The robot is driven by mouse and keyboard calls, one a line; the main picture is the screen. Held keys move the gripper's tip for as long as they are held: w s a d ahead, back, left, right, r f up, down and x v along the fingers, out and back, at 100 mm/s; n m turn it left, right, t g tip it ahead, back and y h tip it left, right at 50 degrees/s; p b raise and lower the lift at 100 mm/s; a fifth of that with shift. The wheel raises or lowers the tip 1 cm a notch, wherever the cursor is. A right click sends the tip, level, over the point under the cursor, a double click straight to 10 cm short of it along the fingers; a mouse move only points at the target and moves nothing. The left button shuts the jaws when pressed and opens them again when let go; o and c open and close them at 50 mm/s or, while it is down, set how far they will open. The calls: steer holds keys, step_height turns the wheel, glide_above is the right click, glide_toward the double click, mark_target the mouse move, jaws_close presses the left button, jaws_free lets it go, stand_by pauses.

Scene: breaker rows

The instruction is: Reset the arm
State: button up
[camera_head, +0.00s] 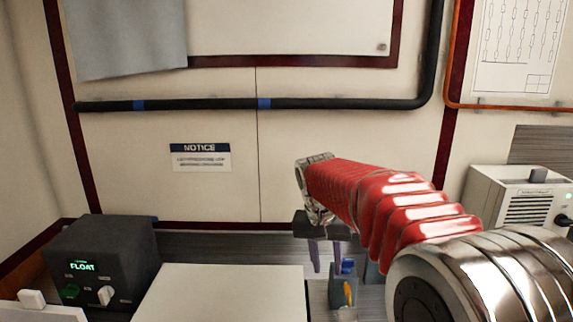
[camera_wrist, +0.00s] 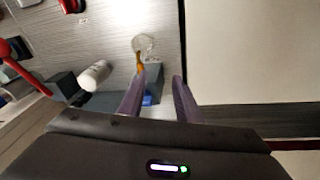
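My arm reaches in from the lower right in the head view, with a red ribbed sleeve and silver joints. My gripper (camera_head: 325,268) hangs at its end, pointing down, above the grey bench. Its two purple fingers are apart with nothing seen between them. In the wrist view the fingers of my gripper (camera_wrist: 160,82) are also spread, with an empty gap. A small grey holder (camera_head: 344,293) with blue and orange items stands just right of the fingers in the head view. I cannot tell its exact distance from them.
A dark box reading FLOAT (camera_head: 103,262) stands at left, beside a white panel (camera_head: 225,295). A white vented unit (camera_head: 520,205) stands at right. A black pipe (camera_head: 200,104) crosses the wall. The wrist view shows a white cylinder (camera_wrist: 95,75) and a red object (camera_wrist: 15,60) at left.

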steer(key=s+d+n+t+y, duration=0.1)
steer(key=s+d+t, duration=0.1)
steer(key=s, duration=1.2)
steer(key=s+d+n+t, duration=0.2)
steer(key=s+d, duration=0.2)
steer(key=s, duration=1)
steer(key=shift+y, duration=0.4)
steer(key=shift+o, duration=0.6)
stand_by(0.9)
